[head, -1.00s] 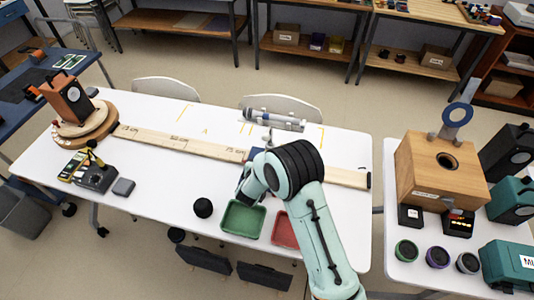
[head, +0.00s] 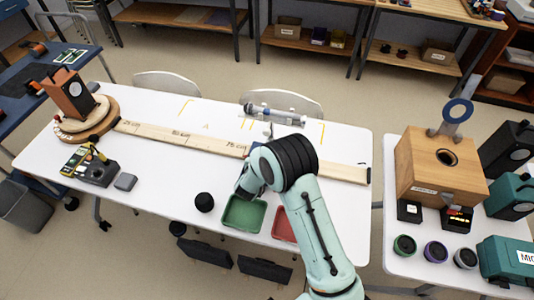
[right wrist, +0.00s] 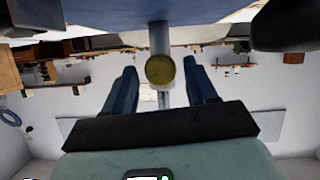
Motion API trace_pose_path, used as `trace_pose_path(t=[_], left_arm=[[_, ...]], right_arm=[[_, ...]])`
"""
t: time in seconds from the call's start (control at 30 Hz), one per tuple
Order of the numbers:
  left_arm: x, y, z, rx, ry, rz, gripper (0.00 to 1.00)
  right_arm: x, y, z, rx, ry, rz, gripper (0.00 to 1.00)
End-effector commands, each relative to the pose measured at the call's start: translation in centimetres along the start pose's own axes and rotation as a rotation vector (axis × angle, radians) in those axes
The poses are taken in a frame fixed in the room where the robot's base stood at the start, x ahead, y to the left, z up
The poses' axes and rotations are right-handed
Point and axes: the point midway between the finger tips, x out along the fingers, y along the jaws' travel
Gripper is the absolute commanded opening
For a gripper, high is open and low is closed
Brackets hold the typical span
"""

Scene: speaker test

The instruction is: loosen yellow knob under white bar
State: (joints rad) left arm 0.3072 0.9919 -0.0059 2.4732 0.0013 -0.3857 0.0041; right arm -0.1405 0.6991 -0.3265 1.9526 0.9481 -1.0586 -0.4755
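The white bar (head: 275,115) is a whitish tube with grey and blue parts, held above the back of the white table on a short stand. In the right wrist view a round yellow knob (right wrist: 160,70) sits on a pale upright post (right wrist: 159,37) under a broad bluish surface. My right gripper (right wrist: 161,80) is open, its two blue fingers on either side of the knob with a visible gap on each side. How far the fingertips reach in depth is unclear. In the head view my right arm hides the knob and the gripper's fingers. My left gripper is out of view.
A long wooden ruler board (head: 180,139) lies along the table (head: 150,185). A wooden box (head: 430,180) stands on the right table.

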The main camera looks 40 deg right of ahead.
Motion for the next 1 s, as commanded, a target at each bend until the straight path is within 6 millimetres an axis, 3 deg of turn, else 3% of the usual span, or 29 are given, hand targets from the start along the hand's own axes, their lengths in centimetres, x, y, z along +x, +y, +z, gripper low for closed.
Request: trace_pose_path(t=[0.17,0.5,0.7,1.0], left_arm=[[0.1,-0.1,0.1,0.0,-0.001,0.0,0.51],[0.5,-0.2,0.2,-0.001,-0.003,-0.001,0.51],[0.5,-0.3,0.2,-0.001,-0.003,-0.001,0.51],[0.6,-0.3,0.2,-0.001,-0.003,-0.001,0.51]], right_arm=[[-1.4,-0.1,0.0,0.001,0.0,-0.002,0.57],[-8.8,-0.1,0.0,0.0,0.0,-0.005,0.57],[-12.1,-0.1,0.0,0.0,0.0,-0.003,0.57],[-13.4,0.0,0.0,0.0,0.0,0.0,0.57]])
